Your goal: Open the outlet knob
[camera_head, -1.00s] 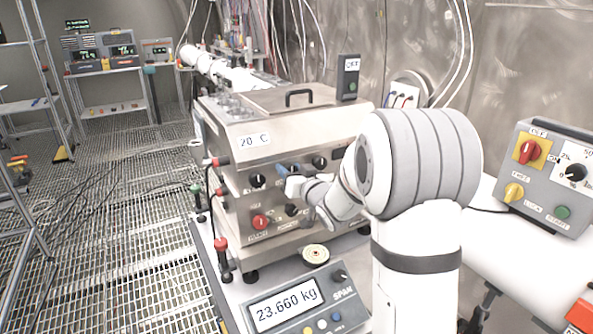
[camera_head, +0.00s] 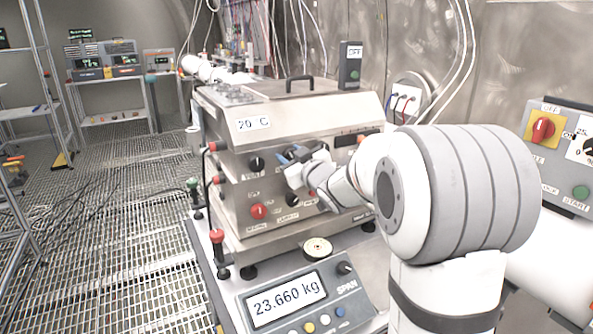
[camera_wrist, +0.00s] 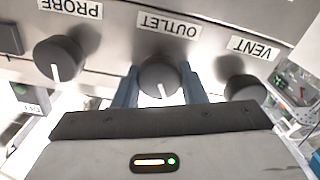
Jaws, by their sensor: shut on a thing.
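The outlet knob (camera_wrist: 159,79) is round and dark with a white pointer line. It sits under the OUTLET label (camera_wrist: 168,24), which appears upside down in the wrist view. Its pointer line points toward the bottom of that picture. My gripper (camera_wrist: 160,72) has one blue finger on each side of the knob and is shut on it. In the head view my gripper (camera_head: 294,155) is at the steel machine's front panel (camera_head: 235,190), and it hides the outlet knob there.
The vent knob (camera_wrist: 245,88) and the probe knob (camera_wrist: 60,58) flank the outlet knob closely. Below on the machine is a red knob (camera_head: 259,212). A scale display (camera_head: 287,300) and a small round disc (camera_head: 317,247) are in front. A grey control box (camera_head: 562,150) stands at right.

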